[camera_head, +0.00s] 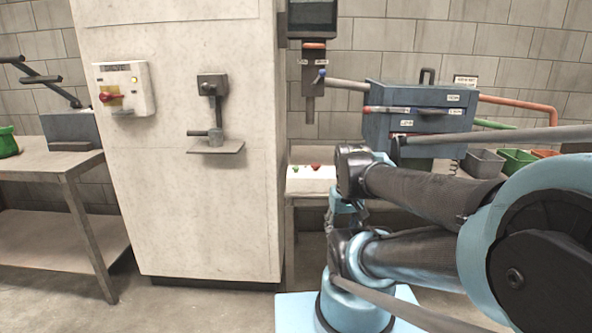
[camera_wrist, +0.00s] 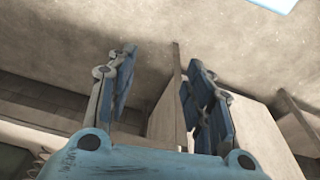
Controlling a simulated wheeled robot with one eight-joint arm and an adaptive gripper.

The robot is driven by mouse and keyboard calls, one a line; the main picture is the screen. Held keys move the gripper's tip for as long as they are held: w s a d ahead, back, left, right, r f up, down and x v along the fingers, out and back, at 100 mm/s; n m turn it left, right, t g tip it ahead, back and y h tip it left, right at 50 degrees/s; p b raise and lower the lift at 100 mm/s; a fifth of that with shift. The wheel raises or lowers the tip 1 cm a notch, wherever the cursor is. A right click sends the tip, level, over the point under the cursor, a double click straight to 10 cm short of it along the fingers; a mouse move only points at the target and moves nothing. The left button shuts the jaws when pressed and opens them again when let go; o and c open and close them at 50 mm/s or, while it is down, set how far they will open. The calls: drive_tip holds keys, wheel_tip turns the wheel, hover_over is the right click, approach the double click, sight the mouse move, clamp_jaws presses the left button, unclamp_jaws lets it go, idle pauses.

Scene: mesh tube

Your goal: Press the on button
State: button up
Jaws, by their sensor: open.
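A white control panel (camera_head: 310,180) sits low beside the right side of the pale cabinet. It has a small green button (camera_head: 296,168) and a red button (camera_head: 315,167); I cannot read which is marked on. A wall box (camera_head: 124,88) with a red rotary knob (camera_head: 106,97) and small lights is on the cabinet's left front. My gripper (camera_wrist: 158,66) is open and empty in the wrist view, its two blue fingers apart over the floor. No button shows in the wrist view. In the head view my arm hides part of the area right of the control panel.
The pale cabinet (camera_head: 200,232) stands in the middle, with a small bracket shelf (camera_head: 216,147) jutting out. A metal table (camera_head: 40,165) is at left. A blue-grey machine box (camera_head: 418,112) and several bins (camera_head: 484,162) are at right. The floor before the cabinet is clear.

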drive_tip(key=shift+s+r, duration=0.2)
drive_tip(key=shift+s, duration=0.05)
drive_tip(key=c, duration=0.4)
drive_tip(key=shift+s+r, duration=0.15)
drive_tip(key=shift+r, duration=0.2)
drive_tip(key=c, duration=0.5)
drive_tip(key=shift+g, duration=0.3)
drive_tip(key=w+r, duration=0.3)
drive_tip(key=w+a+r, duration=0.1)
drive_tip(key=w+r, duration=0.5)
drive_tip(key=shift+a+r, duration=0.25)
drive_tip(key=shift+r, duration=0.05)
clamp_jaws()
drive_tip(key=w+a+r, duration=0.3)
drive_tip(key=w+r, duration=0.1)
drive_tip(key=w, duration=0.5)
drive_tip(key=w+a+r+m+g, duration=0.1)
drive_tip(key=w+a+r, duration=0.2)
drive_tip(key=w, duration=0.7)
drive_tip(key=w+a+r, duration=0.2)
drive_tip(key=w+r, duration=0.2)
drive_tip(key=w, duration=0.5)
drive_tip(key=shift+w+a+r+m+g, duration=0.3)
drive_tip(key=shift+w+a, duration=0.1)
